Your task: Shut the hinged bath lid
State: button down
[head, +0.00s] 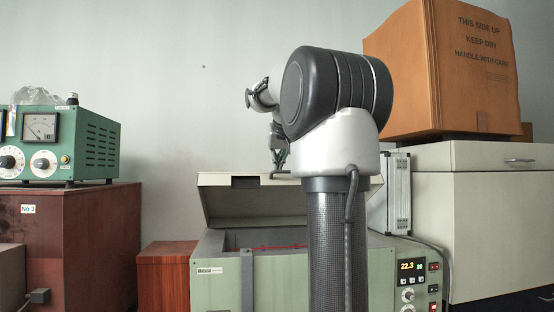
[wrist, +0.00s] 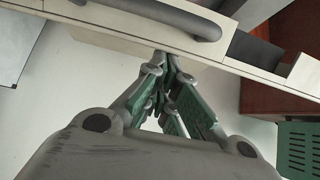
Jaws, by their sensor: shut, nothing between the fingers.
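The bath (head: 222,285) is a green-grey box at the middle of the head view. Its pale lid (head: 245,205) stands raised at the back, leaning, with the bath's opening uncovered. A grey handle (head: 283,175) shows at the lid's top edge. My gripper (head: 279,163) is just above that edge, partly hidden by my arm. In the wrist view, my gripper (wrist: 163,62) is shut and empty, its fingertips close to the lid's edge (wrist: 140,38) and handle (wrist: 185,18). I cannot tell whether they touch the lid.
A green meter box (head: 65,140) stands on a red-brown cabinet (head: 80,240) at left. An orange carton (head: 440,70) sits on a pale cabinet (head: 490,220) at right. A silver case (head: 398,195) stands beside the lid. My arm hides part of the bath.

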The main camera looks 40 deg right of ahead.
jog(key=s+a+f, duration=0.2)
jog(key=s+f, duration=0.1)
jog(key=f, duration=0.7)
jog(key=s+a+f, duration=0.2)
jog(key=s+f, duration=0.1)
jog(key=f, duration=0.7)
jog(key=shift+s+f+t, duration=0.15)
jog(key=shift+s+t, duration=0.05)
jog(key=shift+t, duration=0.2)
jog(key=shift+f, duration=0.1)
